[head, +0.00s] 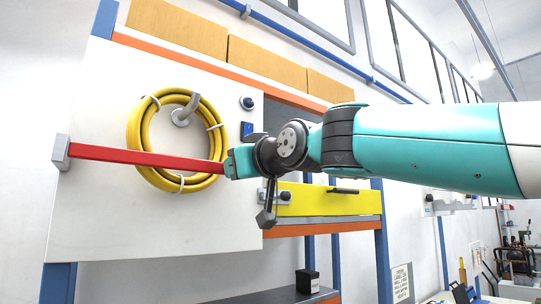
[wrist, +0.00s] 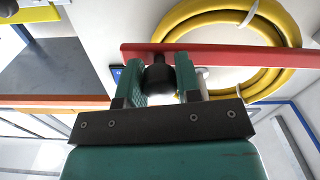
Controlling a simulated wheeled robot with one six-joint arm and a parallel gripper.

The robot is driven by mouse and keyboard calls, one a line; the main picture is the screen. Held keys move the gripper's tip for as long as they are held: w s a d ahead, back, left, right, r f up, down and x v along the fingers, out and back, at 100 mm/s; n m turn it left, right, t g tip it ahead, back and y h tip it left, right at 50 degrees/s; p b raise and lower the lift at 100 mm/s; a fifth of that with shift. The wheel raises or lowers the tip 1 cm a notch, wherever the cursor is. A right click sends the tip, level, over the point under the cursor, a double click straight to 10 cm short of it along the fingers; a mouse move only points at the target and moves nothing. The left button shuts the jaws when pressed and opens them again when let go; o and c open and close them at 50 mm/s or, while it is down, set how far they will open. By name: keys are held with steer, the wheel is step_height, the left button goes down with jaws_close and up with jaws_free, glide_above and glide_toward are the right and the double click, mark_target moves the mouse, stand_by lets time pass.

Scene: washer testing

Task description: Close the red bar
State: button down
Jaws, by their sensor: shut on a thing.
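The red bar (head: 150,158) lies roughly level across the white panel, in front of the coiled yellow hose. Its left end meets a grey bracket (head: 61,152). Its right end is at my gripper (head: 238,163), which partly hides it. In the wrist view the red bar (wrist: 240,57) runs across just beyond the fingertips. A black knob (wrist: 158,76) at the bar's end sits between the two teal fingers of my gripper (wrist: 160,64), which are shut on it.
The yellow hose (head: 134,130) hangs on the white panel (head: 110,230). A blue switch (head: 247,130) and a dark round knob (head: 247,103) are to the right. A yellow drawer front (head: 325,200) is below my wrist. A dark shelf (head: 270,297) lies lower down.

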steer(key=shift+r, duration=0.2)
steer(key=c, duration=1.1)
jaws_free()
steer(key=shift+c, duration=0.2)
steer(key=o, duration=0.3)
steer(key=shift+w+a+f, duration=0.1)
steer(key=shift+w+a, duration=0.05)
steer(key=shift+o, duration=0.2)
steer(key=shift+f, duration=0.1)
steer(key=b+v, duration=0.9)
steer(key=v, duration=0.8)
steer(key=shift+d, duration=0.3)
